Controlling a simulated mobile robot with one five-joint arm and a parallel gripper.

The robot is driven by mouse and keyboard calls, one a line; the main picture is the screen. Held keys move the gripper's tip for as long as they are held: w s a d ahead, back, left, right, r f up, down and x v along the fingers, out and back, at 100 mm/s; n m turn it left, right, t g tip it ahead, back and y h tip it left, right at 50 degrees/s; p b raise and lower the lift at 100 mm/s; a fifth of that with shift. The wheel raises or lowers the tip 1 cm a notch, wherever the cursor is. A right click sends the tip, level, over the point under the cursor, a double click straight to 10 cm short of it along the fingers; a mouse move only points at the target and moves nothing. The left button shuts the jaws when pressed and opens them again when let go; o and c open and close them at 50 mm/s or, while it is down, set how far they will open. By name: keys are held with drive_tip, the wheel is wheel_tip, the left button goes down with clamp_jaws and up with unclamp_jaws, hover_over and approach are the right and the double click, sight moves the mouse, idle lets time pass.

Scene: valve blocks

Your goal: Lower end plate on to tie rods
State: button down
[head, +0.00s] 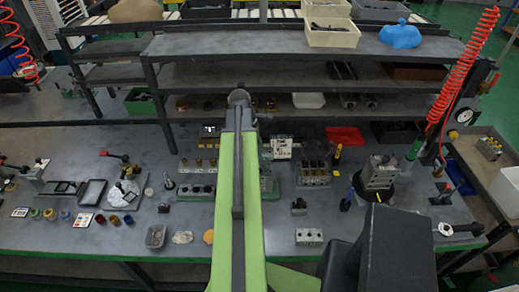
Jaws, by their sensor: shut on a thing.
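My green arm (238,200) rises through the middle of the head view and hides part of the bench behind it. My gripper is not visible, and neither is anything it may hold. No end plate or tie rods can be made out for certain. A block with several dark round tops (313,172) stands right of my arm. A stacked metal block (377,172) sits on a dark round base further right. A small silver block with holes (309,237) lies near the front edge.
A shelf rack (300,75) stands along the back of the bench. A red coiled hose (463,65) hangs at right.

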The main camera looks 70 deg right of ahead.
sight(262, 171)
drive_tip(key=shift+f+b, duration=0.65)
drive_tip(key=shift+f, duration=0.4)
drive_tip(key=shift+f+b, duration=3.7)
drive_tip(key=shift+c, duration=2.4)
unclamp_jaws()
drive_tip(key=p+v, duration=1.7)
drive_tip(key=shift+d+r, duration=0.1)
drive_tip(key=shift+r, duration=0.2)
drive_tip(key=shift+f, duration=0.1)
